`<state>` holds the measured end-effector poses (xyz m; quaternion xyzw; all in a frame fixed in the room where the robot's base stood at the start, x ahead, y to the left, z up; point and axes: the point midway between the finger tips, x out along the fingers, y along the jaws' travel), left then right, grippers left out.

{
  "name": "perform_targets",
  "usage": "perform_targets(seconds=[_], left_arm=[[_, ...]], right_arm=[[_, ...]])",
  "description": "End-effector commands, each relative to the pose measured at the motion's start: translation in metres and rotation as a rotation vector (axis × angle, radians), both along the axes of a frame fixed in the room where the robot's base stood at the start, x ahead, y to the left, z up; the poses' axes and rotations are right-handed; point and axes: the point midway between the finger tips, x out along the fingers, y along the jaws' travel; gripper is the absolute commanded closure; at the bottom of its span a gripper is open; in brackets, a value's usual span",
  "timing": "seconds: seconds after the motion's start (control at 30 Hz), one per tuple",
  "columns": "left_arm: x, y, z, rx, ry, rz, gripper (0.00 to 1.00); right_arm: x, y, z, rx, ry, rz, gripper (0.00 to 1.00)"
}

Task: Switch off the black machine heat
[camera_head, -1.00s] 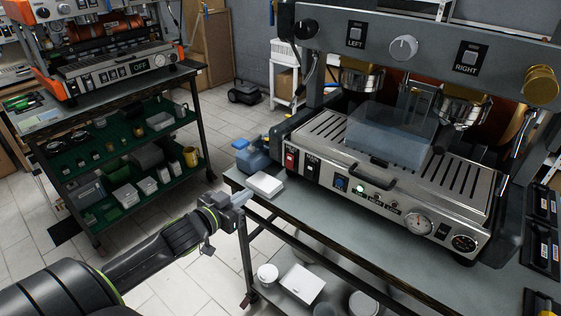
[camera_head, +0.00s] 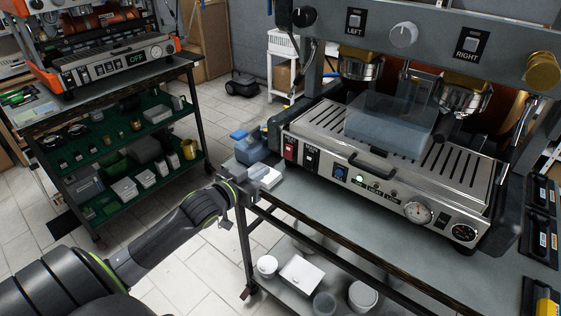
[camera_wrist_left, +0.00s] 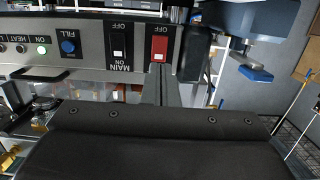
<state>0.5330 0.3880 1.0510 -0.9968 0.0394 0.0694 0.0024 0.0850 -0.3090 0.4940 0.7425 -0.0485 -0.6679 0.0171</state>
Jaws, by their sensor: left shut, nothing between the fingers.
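The black machine (camera_head: 400,175) stands on the right table, its steel front panel facing me. At the panel's left end are a red switch (camera_head: 290,148) and a black MAIN switch (camera_head: 311,158); a blue FILL knob (camera_head: 339,172) is beside them. A green light (camera_head: 359,180) is lit. In the left wrist view, upside down, the red switch (camera_wrist_left: 159,46) is above my shut, empty left gripper (camera_wrist_left: 166,88); its lower label is hidden. In the head view the left gripper (camera_head: 258,170) is left of the panel, apart from the switches. My right gripper is not in view.
A lower shelf (camera_head: 330,290) holds white containers.

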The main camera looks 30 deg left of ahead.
Motion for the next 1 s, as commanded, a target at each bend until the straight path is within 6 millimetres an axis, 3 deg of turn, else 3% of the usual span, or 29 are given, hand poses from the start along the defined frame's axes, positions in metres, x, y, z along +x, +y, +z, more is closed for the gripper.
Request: perform_targets(seconds=[0.2, 0.4, 0.63, 1.0], left_arm=[[0.042, -0.003, -0.005, -0.004, -0.002, 0.002, 1.0], [0.071, -0.006, -0.009, -0.002, 0.0, 0.001, 1.0], [0.085, -0.007, -0.012, -0.001, 0.001, 0.001, 1.0], [0.086, -0.007, -0.013, 0.0, 0.0, 0.001, 1.0]], right_arm=[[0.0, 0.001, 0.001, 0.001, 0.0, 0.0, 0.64], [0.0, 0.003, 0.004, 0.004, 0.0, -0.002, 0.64], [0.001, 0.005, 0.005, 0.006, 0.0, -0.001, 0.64], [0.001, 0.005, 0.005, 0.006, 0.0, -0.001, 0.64]])
